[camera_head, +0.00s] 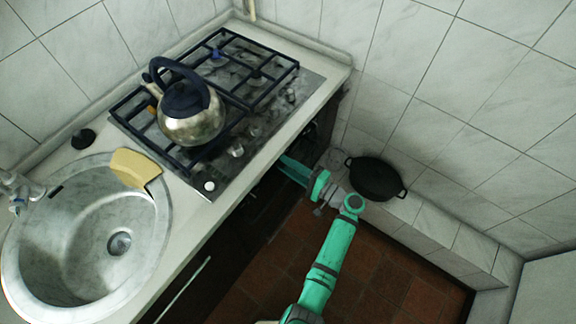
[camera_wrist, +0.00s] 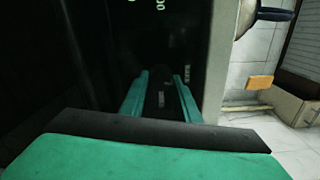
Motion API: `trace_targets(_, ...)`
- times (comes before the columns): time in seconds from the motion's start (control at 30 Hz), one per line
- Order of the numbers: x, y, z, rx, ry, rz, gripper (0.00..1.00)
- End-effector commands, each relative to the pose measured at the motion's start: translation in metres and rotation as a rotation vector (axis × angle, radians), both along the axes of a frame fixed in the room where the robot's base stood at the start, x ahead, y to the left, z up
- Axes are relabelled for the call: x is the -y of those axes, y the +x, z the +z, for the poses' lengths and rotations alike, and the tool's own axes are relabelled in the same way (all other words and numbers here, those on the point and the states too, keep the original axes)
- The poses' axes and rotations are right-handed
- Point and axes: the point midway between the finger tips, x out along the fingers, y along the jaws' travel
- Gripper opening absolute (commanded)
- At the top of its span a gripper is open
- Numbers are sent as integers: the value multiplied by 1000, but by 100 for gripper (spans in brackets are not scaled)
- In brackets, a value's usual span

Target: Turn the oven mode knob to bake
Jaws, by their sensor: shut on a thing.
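The dark oven front (camera_head: 248,215) is below the counter in the head view, seen steeply from above. My gripper (camera_head: 287,168) reaches its upper right part, just under the counter edge. In the wrist view my gripper (camera_wrist: 161,82) has its two green fingers against the black oven panel (camera_wrist: 70,50), shut on a dark knob between them. The knob is hardly distinguishable from the panel, and its setting cannot be read. Small pale marks show between the fingers. Green display digits (camera_wrist: 159,5) glow at the top edge of the wrist view.
A kettle (camera_head: 190,125) stands on the gas hob (camera_head: 240,165) above the oven. A round sink (camera_head: 75,260) with a yellow sponge (camera_head: 135,168) on its rim is at left. A black pot (camera_head: 375,178) sits on the tiled ledge right of my gripper. Brown floor lies below my arm.

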Motion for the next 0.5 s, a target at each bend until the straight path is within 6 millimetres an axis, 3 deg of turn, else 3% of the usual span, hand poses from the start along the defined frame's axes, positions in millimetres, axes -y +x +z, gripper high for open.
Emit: trace_targets(0.5, -2, 1, 1, 168, -121, 5, 7)
